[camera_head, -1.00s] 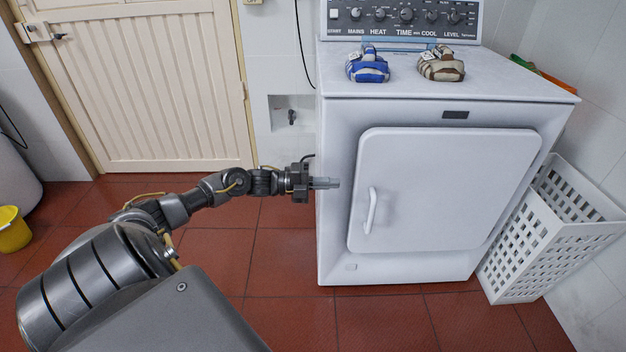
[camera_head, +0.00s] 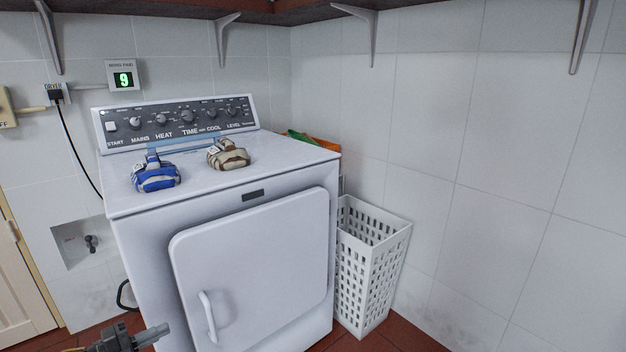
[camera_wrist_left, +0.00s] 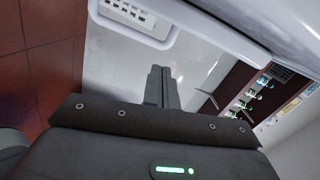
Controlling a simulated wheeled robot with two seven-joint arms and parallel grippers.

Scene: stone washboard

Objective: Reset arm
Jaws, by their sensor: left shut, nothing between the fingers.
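My left gripper (camera_head: 152,334) shows at the bottom left of the head view, in front of the lower left part of the white dryer (camera_head: 140,245). Its fingers are together with nothing between them. In the left wrist view the closed fingers (camera_wrist_left: 161,84) point ahead towards a white surface, with a gap I cannot judge. The dryer door (camera_head: 255,260) is shut, and its white handle (camera_head: 208,316) is to the right of the gripper in the head view. My right gripper is in neither view.
A white perforated basket (camera_head: 368,265) stands right of the dryer. Metal shelf brackets (camera_head: 363,28) hang above. A black cord (camera_head: 78,150) runs down the wall on the left.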

